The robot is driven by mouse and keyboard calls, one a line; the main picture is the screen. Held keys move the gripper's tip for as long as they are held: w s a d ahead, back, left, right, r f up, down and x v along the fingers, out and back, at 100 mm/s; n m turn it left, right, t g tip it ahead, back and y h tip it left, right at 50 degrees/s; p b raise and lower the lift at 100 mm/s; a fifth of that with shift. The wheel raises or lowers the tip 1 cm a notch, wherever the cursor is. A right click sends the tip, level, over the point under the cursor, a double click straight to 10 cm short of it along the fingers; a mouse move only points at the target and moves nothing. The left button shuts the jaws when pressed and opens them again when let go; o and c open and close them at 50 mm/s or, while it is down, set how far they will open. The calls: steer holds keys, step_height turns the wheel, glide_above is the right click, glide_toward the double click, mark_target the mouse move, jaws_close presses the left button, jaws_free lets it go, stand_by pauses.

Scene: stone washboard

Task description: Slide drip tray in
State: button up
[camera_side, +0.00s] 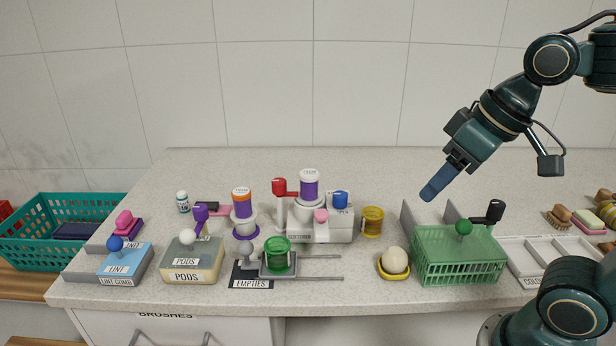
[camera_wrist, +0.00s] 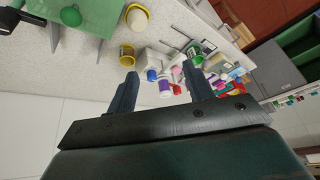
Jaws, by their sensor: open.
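A white machine (camera_side: 328,230) with purple canisters and red and blue levers stands behind. My gripper (camera_side: 428,194) hangs in the air right of the machine, well above the counter and apart from everything. In the wrist view, my gripper's two fingers (camera_wrist: 160,82) are spread with nothing held between them. The tray is too small to make out clearly there.
A yellow jar (camera_side: 372,222) and a pale ball on a yellow dish (camera_side: 395,264) stand between the machine and a green basket (camera_side: 458,258). Left are a pods box (camera_side: 192,264), a lint box (camera_side: 125,268) and a teal crate (camera_side: 70,215). The back counter is mostly clear.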

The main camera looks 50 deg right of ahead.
steer(key=w+a+r+g+y, duration=0.1)
steer(key=w+a+r+g, duration=0.2)
steer(key=w, duration=0.5)
steer(key=n+g, duration=0.2)
steer(key=g, duration=0.1)
glide_above(246, 242)
steer(key=d, duration=0.3)
step_height(246, 242, down, 9)
steer(key=shift+w+a+y, duration=0.15)
steer(key=shift+w+y, duration=0.15)
steer(key=shift+w, duration=0.05)
steer(key=shift+x, duration=6.8)
steer(key=shift+w, duration=0.15)
